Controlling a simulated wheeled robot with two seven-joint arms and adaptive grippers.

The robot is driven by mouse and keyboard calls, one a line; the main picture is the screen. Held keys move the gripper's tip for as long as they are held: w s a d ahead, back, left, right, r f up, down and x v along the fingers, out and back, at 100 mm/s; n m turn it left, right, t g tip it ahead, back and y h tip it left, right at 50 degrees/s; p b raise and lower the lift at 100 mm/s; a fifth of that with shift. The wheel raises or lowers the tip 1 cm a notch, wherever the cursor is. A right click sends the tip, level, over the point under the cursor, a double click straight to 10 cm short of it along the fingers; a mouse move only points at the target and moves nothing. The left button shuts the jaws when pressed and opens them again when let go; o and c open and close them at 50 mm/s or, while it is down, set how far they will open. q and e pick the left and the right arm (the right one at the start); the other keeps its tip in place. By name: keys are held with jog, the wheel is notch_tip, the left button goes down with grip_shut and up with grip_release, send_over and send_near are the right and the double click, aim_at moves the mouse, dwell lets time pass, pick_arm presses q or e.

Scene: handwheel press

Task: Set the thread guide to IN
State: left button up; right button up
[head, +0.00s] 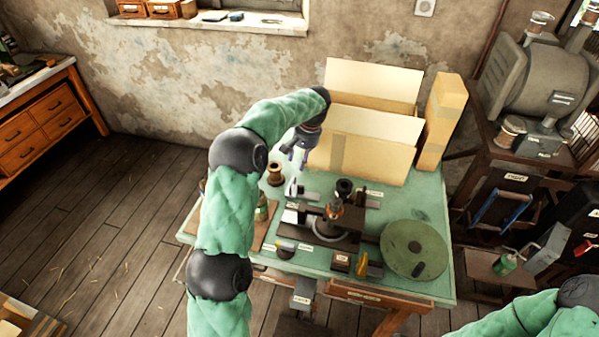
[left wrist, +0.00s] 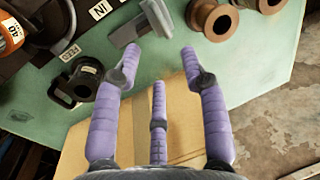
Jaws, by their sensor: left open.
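A grey metal lever-like part, which looks like the thread guide (left wrist: 146,22), stands at the top of the left wrist view beside an "IN" label (left wrist: 100,10). In the head view the grey part (head: 292,187) is small, at the left of the dark press (head: 335,222). My left gripper (head: 298,156) hangs above and behind it. In the left wrist view its purple fingers (left wrist: 160,52) are spread and empty, apart from the grey part. Which position the guide is set to, I cannot tell. My right gripper is out of view.
A black ring-shaped part with a "FEED" label (left wrist: 88,70) is close by. Brown spools (left wrist: 213,18) stand beside the grey part. An open cardboard box (head: 365,150) fills the table's back. A round green disc (head: 415,248) lies at the right.

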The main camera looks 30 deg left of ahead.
aim_at(293, 182)
pick_arm(q)
jog(key=f, duration=0.3)
jog(key=a+f+b, duration=0.1)
jog(key=f, duration=0.2)
jog(key=a+f+b, duration=0.1)
jog(key=f, duration=0.3)
jog(key=shift+s+f, duration=0.1)
jog(key=shift+s, duration=0.25)
jog(key=shift+d, duration=0.1)
grip_shut()
